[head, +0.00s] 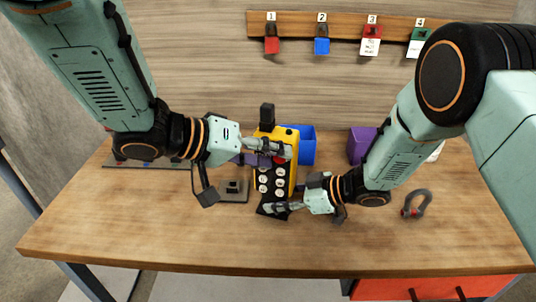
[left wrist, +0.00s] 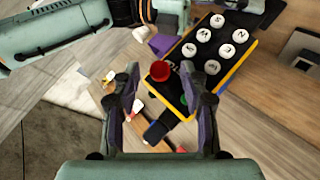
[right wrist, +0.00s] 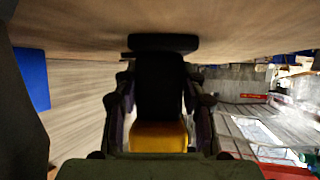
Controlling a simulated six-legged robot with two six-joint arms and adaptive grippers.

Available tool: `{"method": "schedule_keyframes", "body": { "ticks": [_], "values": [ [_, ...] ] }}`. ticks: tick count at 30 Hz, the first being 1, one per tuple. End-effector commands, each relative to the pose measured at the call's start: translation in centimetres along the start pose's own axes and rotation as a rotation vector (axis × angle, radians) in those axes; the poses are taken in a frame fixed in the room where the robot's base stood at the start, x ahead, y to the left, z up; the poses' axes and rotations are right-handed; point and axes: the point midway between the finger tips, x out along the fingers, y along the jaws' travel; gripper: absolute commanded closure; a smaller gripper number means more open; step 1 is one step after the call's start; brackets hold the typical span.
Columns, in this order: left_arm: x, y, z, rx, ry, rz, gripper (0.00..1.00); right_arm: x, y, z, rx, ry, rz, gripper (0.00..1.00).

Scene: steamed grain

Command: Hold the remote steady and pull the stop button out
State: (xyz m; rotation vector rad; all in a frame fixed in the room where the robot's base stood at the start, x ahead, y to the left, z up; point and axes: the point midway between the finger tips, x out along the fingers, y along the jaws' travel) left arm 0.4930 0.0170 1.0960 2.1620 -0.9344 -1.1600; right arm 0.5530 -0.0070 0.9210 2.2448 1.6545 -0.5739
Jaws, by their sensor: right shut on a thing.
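The yellow and black remote (head: 272,178) stands over the table in the middle of the head view, with white round buttons on its face. Its red stop button (head: 279,160) is near the upper part of the face. In the left wrist view the red stop button (left wrist: 160,70) sits between the fingertips of my left gripper (left wrist: 160,80), which is open, with a gap on each side. My right gripper (head: 280,207) is shut on the lower black end of the remote. In the right wrist view that black part (right wrist: 158,85) lies between the fingers.
A blue bin (head: 306,146) stands behind the remote and a purple bin (head: 360,145) farther right. A grey shackle (head: 417,204) lies on the right of the table (head: 150,235). Numbered padlocks hang on a wall rail (head: 345,24). The table's front left is clear.

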Motion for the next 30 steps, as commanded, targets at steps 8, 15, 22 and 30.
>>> {"method": "schedule_keyframes", "body": {
  "ticks": [8,15,22,30],
  "values": [
    [0.0,0.0,0.0,0.000,0.000,0.000,0.51,0.0,0.1,-0.1,-0.001,0.002,0.001,0.76],
    [-1.7,0.0,-0.1,-0.004,0.004,0.000,0.51,0.0,0.1,-0.1,-0.001,0.001,0.001,0.76],
    [-4.9,0.0,-0.2,-0.004,0.005,0.002,0.51,0.0,0.1,-0.1,-0.001,0.002,0.001,0.76],
    [-8.2,0.1,-0.1,-0.003,0.004,0.003,0.51,0.0,0.1,-0.1,-0.001,0.002,0.001,0.76]
  ]
}}
